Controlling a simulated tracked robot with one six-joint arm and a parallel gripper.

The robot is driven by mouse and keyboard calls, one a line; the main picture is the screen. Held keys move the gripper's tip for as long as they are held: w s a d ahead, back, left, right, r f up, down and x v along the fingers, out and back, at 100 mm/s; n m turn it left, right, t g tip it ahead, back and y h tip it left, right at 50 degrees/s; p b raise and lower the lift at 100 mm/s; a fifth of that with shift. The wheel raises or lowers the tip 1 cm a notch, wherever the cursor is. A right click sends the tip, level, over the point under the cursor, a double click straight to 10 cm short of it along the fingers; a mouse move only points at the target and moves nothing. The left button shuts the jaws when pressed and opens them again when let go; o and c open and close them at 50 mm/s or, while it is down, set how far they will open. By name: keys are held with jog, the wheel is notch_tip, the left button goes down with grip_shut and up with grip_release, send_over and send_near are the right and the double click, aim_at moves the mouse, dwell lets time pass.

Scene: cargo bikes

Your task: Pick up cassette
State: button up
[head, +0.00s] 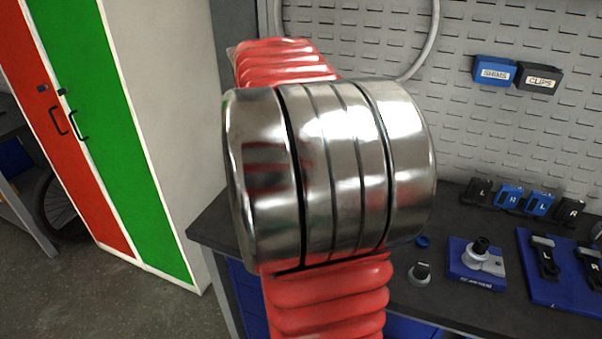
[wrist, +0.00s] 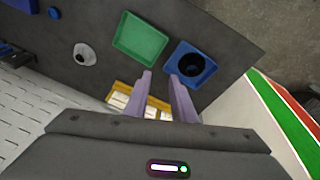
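In the wrist view a dark round ringed part, most likely the cassette (wrist: 190,66), lies in a square blue tray (wrist: 207,73) on the dark bench. My gripper (wrist: 161,74) shows two pale purple fingers, apart with nothing held between them. The fingertips appear to the left of and just below the blue tray in the picture; their height above the bench is hard to tell. In the head view my own arm covers the middle, and neither the cassette nor the gripper shows there.
A green tray (wrist: 140,38) sits beside the blue one, and a yellow bin (wrist: 125,95) with pale contents lies partly behind the fingers. A grey part (wrist: 85,55) stands apart. In the head view, blue fixtures (head: 476,264) stand at the bench's right; a red-green cabinet (head: 85,120) is left.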

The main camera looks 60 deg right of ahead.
jog(key=s+d+f+m+g+y, duration=0.1)
jog(key=s+d+f+m, duration=0.3)
jog(key=s+d, duration=0.5)
jog(key=s+d+f+m+g+y, duration=0.1)
jog(key=s+d+f+m, duration=0.3)
jog(key=s+d, duration=0.6)
jog(key=d+g, duration=0.1)
jog(key=d, duration=0.6)
jog(key=shift+f+g, duration=0.3)
jog(key=shift+g, duration=0.1)
jog(key=shift+d+f, duration=0.1)
jog(key=x, duration=0.8)
jog(key=shift+s+f, duration=0.1)
jog(key=shift+f, duration=0.1)
jog(key=shift+f, duration=0.1)
jog(key=shift+x, duration=2.5)
jog(key=shift+c, duration=0.3)
